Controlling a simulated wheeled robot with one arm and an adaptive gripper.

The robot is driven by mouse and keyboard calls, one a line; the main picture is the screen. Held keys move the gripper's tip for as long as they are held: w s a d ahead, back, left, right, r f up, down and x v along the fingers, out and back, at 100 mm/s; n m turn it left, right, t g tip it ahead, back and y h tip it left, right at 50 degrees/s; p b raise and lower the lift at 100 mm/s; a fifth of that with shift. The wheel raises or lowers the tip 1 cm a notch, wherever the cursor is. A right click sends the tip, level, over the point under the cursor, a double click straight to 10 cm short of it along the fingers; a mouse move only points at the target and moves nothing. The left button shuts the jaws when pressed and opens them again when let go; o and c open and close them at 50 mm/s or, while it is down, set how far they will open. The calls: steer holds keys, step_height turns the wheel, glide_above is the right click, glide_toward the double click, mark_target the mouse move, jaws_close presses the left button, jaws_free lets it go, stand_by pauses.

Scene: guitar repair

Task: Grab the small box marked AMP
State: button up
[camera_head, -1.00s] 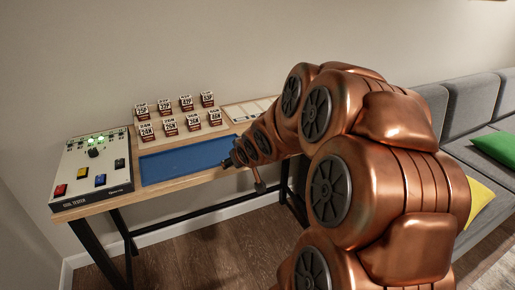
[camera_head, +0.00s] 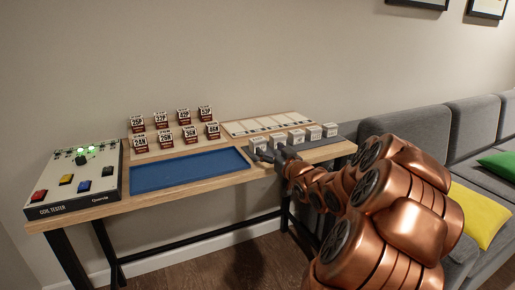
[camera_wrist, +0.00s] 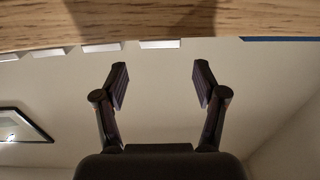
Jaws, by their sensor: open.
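Several small white boxes (camera_head: 297,137) stand in a row on a grey strip at the right of the table. Their markings are too small to read, so I cannot tell which one says AMP. My gripper (camera_head: 264,157) is at the table's front edge, by the left end of this row. In the wrist view my gripper (camera_wrist: 160,82) is open, with nothing between its fingers. That view is upside down, and pale faces of several boxes, one of them this white box (camera_wrist: 160,44), show past the wooden edge, roughly ahead of the fingers and to the left.
A wooden table (camera_head: 100,209) carries a coil tester (camera_head: 110,170) at left and a blue mat (camera_head: 190,172) in the middle. Several labelled red-and-white boxes (camera_head: 190,131) stand behind the mat. A pale compartmented tray (camera_head: 268,124) lies behind the white boxes. A grey sofa (camera_head: 420,135) is at right.

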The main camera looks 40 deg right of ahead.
mark_target(261, 142)
steer(key=shift+b+x, duration=0.45)
steer(key=shift+x, duration=2.6)
steer(key=shift+f, duration=0.1)
steer(key=c, duration=1)
